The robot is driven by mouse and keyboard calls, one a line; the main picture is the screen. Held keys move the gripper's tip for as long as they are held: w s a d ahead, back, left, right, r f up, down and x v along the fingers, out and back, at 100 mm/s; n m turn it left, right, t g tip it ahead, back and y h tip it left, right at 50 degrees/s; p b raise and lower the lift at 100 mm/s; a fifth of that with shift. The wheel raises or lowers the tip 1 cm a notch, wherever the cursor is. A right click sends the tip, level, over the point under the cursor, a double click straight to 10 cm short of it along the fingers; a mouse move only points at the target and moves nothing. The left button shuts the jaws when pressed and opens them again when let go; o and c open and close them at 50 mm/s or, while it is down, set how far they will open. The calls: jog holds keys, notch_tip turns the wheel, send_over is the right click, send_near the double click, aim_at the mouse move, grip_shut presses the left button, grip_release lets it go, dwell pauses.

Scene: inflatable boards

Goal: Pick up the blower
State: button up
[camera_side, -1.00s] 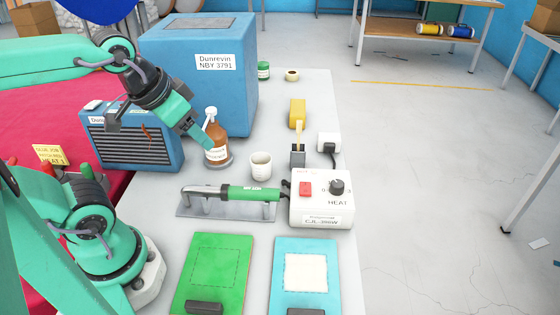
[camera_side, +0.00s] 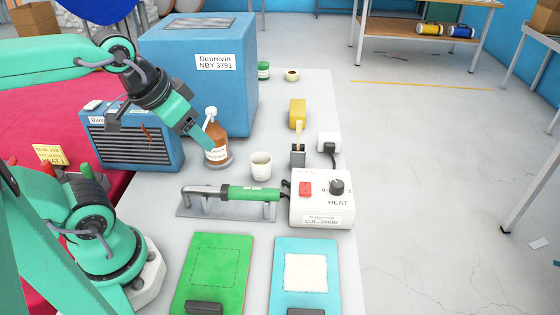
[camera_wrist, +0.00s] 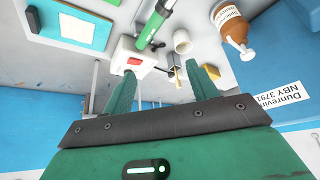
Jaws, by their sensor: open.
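The blower (camera_side: 250,193) has a green handle and a grey metal nozzle pointing left. It lies on a grey metal stand (camera_side: 195,211) on the table, and its cable end is by the white heat control box (camera_side: 322,204). Its green handle also shows at the top of the wrist view (camera_wrist: 155,22). My gripper (camera_side: 208,143) is above the table, beyond the blower and near the brown bottle (camera_side: 216,152), apart from the blower. In the wrist view my gripper (camera_wrist: 165,88) shows two green fingers spread apart with nothing held between them.
A white cup (camera_side: 261,166) stands just behind the blower. A yellow-handled brush (camera_side: 297,113) is farther back. A green board (camera_side: 212,272) and a light blue board (camera_side: 305,272) lie in front.

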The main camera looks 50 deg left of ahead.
jog(key=m+g, duration=0.5)
jog(key=m, duration=0.4)
send_over(239, 198)
jog(key=a, duration=0.1)
jog(key=f, duration=1.4)
jog(key=shift+w+a+f, duration=0.2)
jog(key=shift+w+f, duration=0.05)
jog(key=shift+w, duration=0.15)
jog(key=shift+w+f+g, duration=0.1)
jog(key=shift+f+g, duration=0.2)
jog(key=shift+f, duration=0.25)
jog(key=shift+f, duration=1.3)
jog(key=shift+f, duration=0.1)
jog(key=shift+f, duration=2.5)
